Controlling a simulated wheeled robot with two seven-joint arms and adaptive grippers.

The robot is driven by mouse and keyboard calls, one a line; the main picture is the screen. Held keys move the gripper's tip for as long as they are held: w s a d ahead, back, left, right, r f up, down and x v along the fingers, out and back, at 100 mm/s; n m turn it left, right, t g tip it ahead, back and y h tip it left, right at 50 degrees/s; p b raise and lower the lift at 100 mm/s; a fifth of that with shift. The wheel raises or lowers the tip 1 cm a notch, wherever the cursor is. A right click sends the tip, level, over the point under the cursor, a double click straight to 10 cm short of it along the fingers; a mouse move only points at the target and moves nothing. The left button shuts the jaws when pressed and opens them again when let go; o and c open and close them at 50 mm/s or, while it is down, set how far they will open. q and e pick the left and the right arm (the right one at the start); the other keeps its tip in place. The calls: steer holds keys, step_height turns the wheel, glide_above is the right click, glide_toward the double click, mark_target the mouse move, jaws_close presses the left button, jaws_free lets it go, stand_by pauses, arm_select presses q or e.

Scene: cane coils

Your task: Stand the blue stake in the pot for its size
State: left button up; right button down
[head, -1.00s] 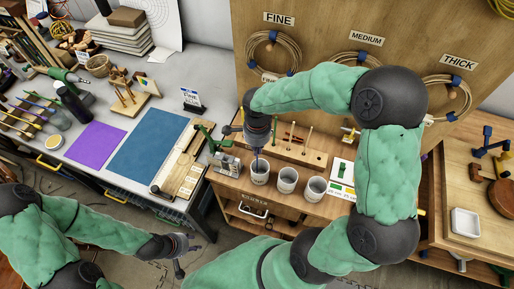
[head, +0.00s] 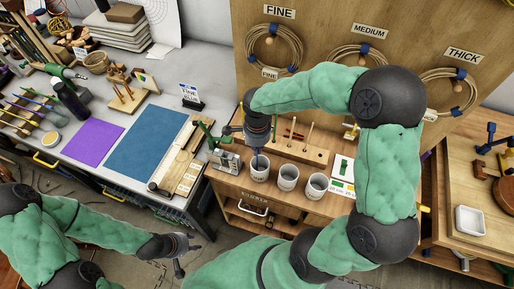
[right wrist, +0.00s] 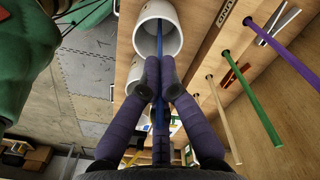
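The blue stake (right wrist: 160,110) is held between the fingers of my right gripper (right wrist: 158,92), which is shut on it. In the right wrist view its far end reaches inside the mouth of a white pot (right wrist: 143,39). In the head view this is the leftmost of three pots (head: 260,177), directly below my right gripper (head: 257,150). The stake's tip is hard to make out, so I cannot tell whether it touches the pot's bottom. The middle pot (head: 287,183) and right pot (head: 316,190) stand beside it. My left gripper (head: 188,255) is open and empty, low at the left.
A wooden rack (head: 312,154) with upright stakes stands behind the pots; purple (right wrist: 297,68) and green (right wrist: 250,92) stakes show there. Cane coils hang under FINE (head: 279,11), MEDIUM (head: 370,31) and THICK (head: 462,54) signs. A small grey device (head: 227,160) is left of the pots.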

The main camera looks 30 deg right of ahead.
steer(key=shift+f, duration=0.4)
steer(key=c, duration=1.9)
jaws_free()
steer(key=shift+f+b, duration=0.1)
steer(key=shift+b, duration=0.2)
steer(key=o, duration=0.5)
steer(key=shift+o, duration=0.2)
step_height(320, 180, up, 12)
steer(key=shift+r, duration=0.1)
